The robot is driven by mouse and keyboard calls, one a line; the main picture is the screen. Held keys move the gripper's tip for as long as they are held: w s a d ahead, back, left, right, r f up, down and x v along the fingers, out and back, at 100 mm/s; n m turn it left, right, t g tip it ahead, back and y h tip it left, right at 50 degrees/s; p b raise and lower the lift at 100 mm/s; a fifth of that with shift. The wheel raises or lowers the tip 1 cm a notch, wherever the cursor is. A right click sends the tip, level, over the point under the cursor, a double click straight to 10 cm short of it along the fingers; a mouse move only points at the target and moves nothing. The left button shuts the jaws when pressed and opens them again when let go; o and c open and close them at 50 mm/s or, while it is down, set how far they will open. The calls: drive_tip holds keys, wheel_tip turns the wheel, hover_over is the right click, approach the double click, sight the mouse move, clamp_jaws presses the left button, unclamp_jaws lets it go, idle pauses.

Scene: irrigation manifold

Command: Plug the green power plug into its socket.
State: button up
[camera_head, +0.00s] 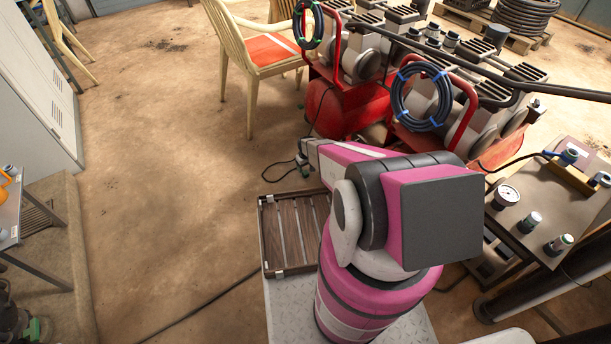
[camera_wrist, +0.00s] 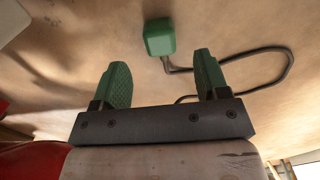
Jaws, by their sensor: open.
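The green plug (camera_wrist: 159,37) shows in the wrist view as a small block with rounded edges, and a dark cable leaves its lower right side. My gripper (camera_wrist: 161,72) is open, with its two green fingers spread and nothing between them. The plug lies beyond the fingertips, roughly centred over the gap and apart from both fingers. In the head view my pink arm hides much of the area around the gripper, and I cannot make out the plug clearly there. I cannot identify its socket in either view.
A slatted crate (camera_head: 266,238) lies beside my arm. Red compressors (camera_head: 345,108) with coiled hoses and a wooden chair (camera_head: 228,42) stand beyond it. A table with gauges (camera_head: 522,215) is at right. The floor at left is mostly open, with a cable (camera_head: 205,303) across it.

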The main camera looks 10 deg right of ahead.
sight(306, 172)
drive_tip(key=shift+f, duration=0.1)
wheel_tip(306, 172, down, 5)
drive_tip(key=shift+s, duration=0.1)
idle(0.4)
drive_tip(key=c, duration=1)
